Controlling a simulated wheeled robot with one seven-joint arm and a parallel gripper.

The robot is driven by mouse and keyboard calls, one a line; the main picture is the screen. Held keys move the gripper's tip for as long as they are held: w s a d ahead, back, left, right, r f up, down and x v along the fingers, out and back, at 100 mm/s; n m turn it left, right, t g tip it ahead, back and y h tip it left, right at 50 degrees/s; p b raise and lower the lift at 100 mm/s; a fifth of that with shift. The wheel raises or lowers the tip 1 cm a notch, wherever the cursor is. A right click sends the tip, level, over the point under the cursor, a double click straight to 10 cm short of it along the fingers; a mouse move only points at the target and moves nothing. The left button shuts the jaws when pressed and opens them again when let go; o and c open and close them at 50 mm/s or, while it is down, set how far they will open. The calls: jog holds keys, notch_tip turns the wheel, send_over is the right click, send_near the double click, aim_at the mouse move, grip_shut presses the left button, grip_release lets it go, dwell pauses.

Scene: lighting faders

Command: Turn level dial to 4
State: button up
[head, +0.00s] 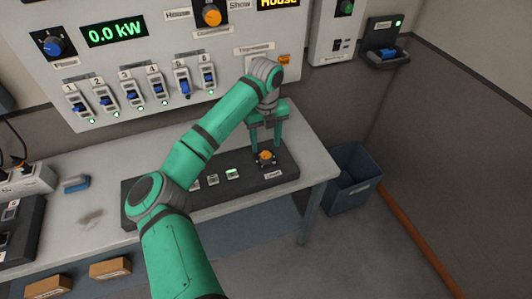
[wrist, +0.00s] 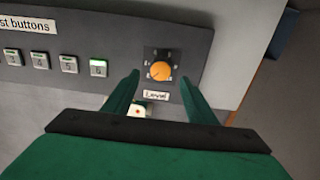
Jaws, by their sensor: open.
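The level dial (head: 265,156) is a small orange knob on a dark square plate at the right end of the black console on the table. It also shows in the wrist view (wrist: 161,70), with a scale around it that is too small to read surely and a "Level" label (wrist: 156,95) below it. My gripper (head: 265,152) is open and points down at the dial. In the wrist view its two green fingers (wrist: 160,80) stand to the left and right of the knob, apart from it. Nothing is held.
Test buttons (wrist: 68,64) line the console left of the dial, one lit green (wrist: 98,67). A wall panel (head: 150,75) with numbered faders and a "0.0 kW" display rises behind the table. A blue bin (head: 352,178) stands right of the table.

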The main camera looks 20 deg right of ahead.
aim_at(266, 155)
jog(key=shift+f, duration=3)
jog(key=c, duration=1)
